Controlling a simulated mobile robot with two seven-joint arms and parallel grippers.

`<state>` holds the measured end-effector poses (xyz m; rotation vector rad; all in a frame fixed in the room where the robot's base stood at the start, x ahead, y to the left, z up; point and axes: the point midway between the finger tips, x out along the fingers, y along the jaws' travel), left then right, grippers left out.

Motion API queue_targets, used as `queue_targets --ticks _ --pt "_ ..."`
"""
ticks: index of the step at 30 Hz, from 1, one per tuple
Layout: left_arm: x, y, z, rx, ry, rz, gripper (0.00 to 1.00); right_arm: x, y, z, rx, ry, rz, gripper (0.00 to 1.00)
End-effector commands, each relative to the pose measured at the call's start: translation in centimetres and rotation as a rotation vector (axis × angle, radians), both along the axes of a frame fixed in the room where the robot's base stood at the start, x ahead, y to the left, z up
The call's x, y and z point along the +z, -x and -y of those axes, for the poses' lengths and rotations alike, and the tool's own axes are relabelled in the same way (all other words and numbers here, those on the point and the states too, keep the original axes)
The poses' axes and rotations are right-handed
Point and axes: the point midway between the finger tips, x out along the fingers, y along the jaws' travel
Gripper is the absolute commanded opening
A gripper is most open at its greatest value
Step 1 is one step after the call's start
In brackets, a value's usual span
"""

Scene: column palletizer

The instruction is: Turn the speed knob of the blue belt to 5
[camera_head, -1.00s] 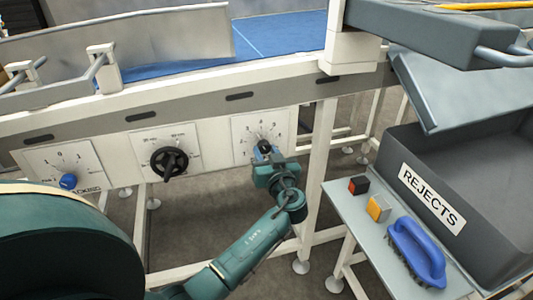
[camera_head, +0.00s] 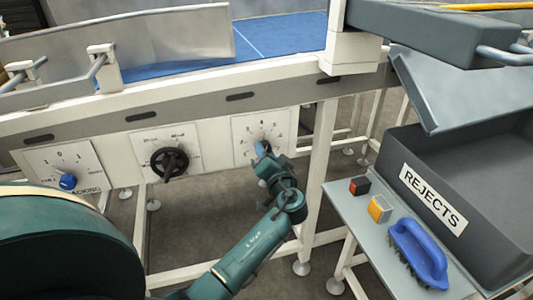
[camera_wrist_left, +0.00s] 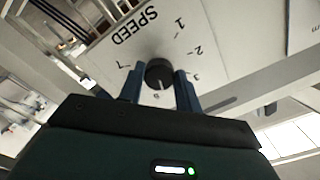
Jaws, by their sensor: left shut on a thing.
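The speed dial plate (camera_head: 262,131) is the white rightmost panel on the conveyor's front, below the blue belt (camera_head: 270,42). My left gripper (camera_head: 260,148) is at this dial and covers its knob in the head view. In the left wrist view the round black speed knob (camera_wrist_left: 159,73) sits between the two dark blue fingers of my left gripper (camera_wrist_left: 160,86), which is shut on it. The knob's pale mark points down the picture, towards a numeral that looks like 5 or 6. The numerals 1, 2, 3 and 7 show; others are hidden by the fingers. My right gripper is not in view.
A black knob (camera_head: 169,161) and a blue PACKING selector (camera_head: 68,181) are farther left on the conveyor.

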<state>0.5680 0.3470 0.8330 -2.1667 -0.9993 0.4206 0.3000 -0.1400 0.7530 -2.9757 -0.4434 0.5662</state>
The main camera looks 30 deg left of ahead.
Motion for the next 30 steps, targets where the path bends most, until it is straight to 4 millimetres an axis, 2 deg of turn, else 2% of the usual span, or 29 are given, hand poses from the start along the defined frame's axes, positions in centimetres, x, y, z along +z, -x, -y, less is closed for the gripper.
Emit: queue_targets --ticks 15,30 --pt "0.52 -0.06 -0.14 0.0 -0.234 -0.264 0.11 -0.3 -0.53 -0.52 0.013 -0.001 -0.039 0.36" --pt "0.49 -0.08 -0.16 0.0 -0.282 -0.319 0.11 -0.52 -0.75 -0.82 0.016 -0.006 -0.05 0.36"
